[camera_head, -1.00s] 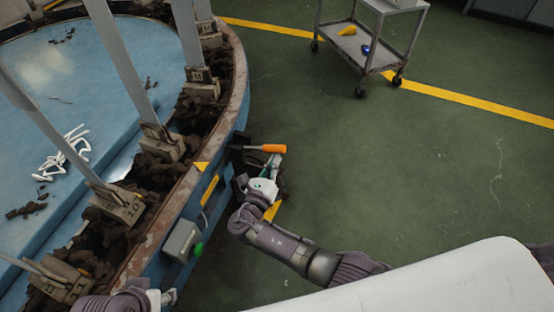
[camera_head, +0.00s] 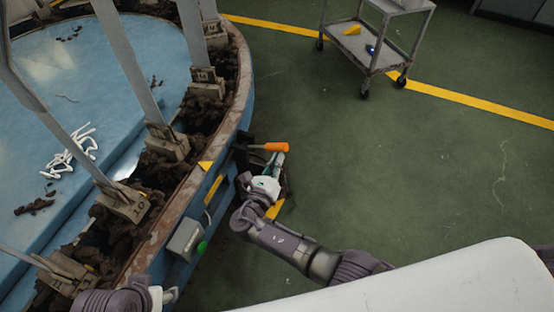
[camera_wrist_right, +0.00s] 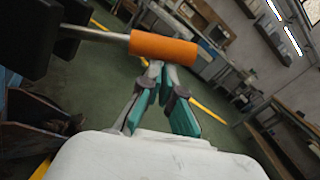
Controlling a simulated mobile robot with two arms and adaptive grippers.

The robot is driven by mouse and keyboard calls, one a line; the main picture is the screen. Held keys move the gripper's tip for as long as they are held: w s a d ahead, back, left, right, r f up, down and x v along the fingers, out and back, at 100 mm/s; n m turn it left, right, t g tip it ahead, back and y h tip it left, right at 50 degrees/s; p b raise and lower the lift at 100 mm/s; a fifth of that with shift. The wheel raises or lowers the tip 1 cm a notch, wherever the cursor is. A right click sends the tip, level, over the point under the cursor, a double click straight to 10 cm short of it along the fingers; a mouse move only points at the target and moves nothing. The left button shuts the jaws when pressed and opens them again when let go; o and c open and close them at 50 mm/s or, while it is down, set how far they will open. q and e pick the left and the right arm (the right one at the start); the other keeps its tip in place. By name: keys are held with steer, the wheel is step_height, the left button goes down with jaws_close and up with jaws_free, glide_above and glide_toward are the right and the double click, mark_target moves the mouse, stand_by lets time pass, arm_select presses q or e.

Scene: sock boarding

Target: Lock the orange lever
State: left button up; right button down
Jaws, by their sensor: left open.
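The orange lever (camera_head: 276,147) sticks out to the right from a dark bracket on the outer side of the round blue machine. In the right wrist view its orange grip (camera_wrist_right: 165,49) lies roughly level, on a metal rod from a black block. My right gripper (camera_head: 278,160) is just below the lever; in its wrist view the fingertips (camera_wrist_right: 161,68) come together at the grip's lower edge, with nothing seen between them. Whether they touch the grip is unclear. My left gripper (camera_head: 168,297) is open at the bottom left, beside the machine, partly cut off.
A grey box with a green button (camera_head: 202,247) is on the machine's side, between my grippers. The machine's rusty rim (camera_head: 180,199) curves along the left, with upright metal boards inside. A grey cart (camera_head: 377,45) stands at the back. The green floor at right is clear.

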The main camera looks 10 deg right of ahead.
steer(key=shift+w+a+r, duration=0.1)
steer(key=shift+a+r, duration=0.05)
steer(key=shift+r, duration=0.25)
steer(key=f+v, duration=0.1)
steer(key=v, duration=1.1)
